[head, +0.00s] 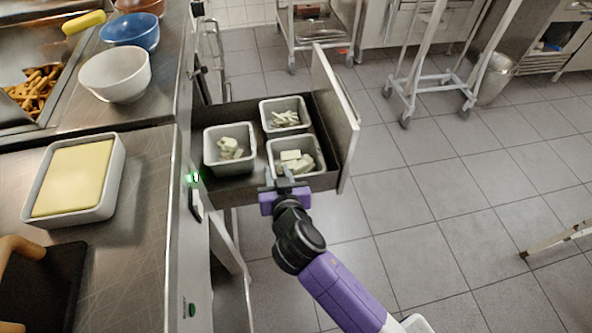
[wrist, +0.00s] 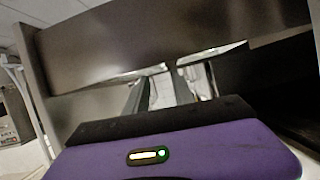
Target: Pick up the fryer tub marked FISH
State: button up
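Three small grey tubs stand in an open dark drawer (head: 240,190). The left tub (head: 230,168) holds pale chunks, the back tub (head: 271,128) holds pale strips, and the near right tub (head: 317,160) holds pale blocks. I cannot read any marking, so I cannot tell which tub is marked FISH. My gripper (head: 280,176) is at the near edge of the right tub. In the wrist view, the fingers of my gripper (wrist: 174,88) stand apart, with a pale surface showing between them. I cannot tell whether they touch the tub.
The drawer front (head: 335,110) stands out at the right. A steel counter (head: 140,190) on the left carries a tub with a yellow block (head: 75,178), a white bowl (head: 115,76) and a blue bowl (head: 130,30). The tiled floor (head: 430,200) to the right is mostly clear.

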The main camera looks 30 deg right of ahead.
jog(key=shift+f+b+x, duration=0.2)
jog(key=shift+b+x, duration=0.55)
jog(key=shift+x, duration=3.15)
jog(key=shift+a, duration=0.1)
jog(key=shift+c, duration=0.4)
grip_shut()
